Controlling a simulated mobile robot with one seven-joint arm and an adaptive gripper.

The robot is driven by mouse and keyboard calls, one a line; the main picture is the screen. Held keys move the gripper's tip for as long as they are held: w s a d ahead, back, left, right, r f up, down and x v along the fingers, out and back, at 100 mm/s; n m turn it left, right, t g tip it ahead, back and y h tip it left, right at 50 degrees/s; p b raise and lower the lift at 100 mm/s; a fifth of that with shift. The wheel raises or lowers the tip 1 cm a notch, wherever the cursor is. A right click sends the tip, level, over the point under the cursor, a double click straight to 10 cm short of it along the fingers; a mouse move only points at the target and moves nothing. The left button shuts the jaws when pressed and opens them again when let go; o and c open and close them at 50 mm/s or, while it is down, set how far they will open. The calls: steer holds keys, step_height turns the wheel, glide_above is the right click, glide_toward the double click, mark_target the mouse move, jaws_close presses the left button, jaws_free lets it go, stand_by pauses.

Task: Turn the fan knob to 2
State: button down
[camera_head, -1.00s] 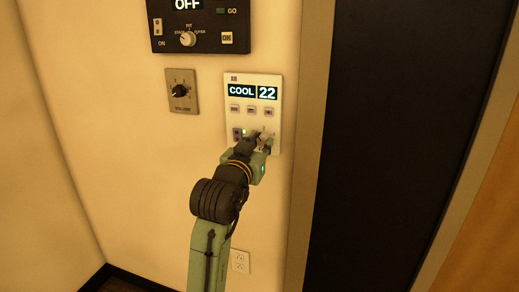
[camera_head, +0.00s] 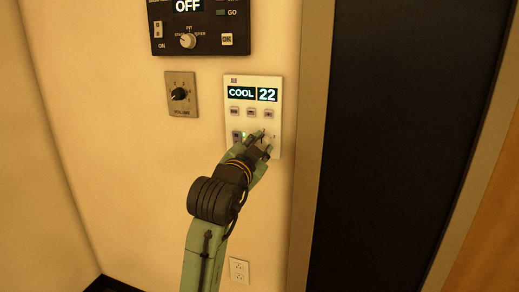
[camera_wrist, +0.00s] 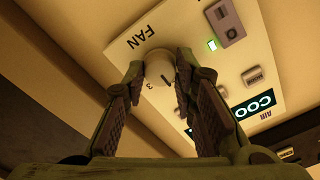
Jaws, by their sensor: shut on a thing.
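The white fan knob (camera_wrist: 158,63) sits on the white wall panel (camera_wrist: 190,30), beside the printed word FAN, in the wrist view. My gripper (camera_wrist: 161,66) has one finger on each side of the knob and is shut on it. A dark line shows on the knob face, and a 3 is printed close by. I cannot tell which number the knob points to. In the head view my gripper (camera_head: 264,142) is at the lower right of the panel (camera_head: 230,112) and partly hides the knob. The panel display (camera_head: 252,94) reads COOL 22.
A VOLUME knob plate (camera_head: 181,95) is to the left, and a dark control box (camera_head: 200,27) is above. A door frame (camera_head: 308,150) stands close on the right.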

stand_by(0.4)
steer(key=c, duration=1.3)
jaws_free()
steer(key=v, duration=1.2)
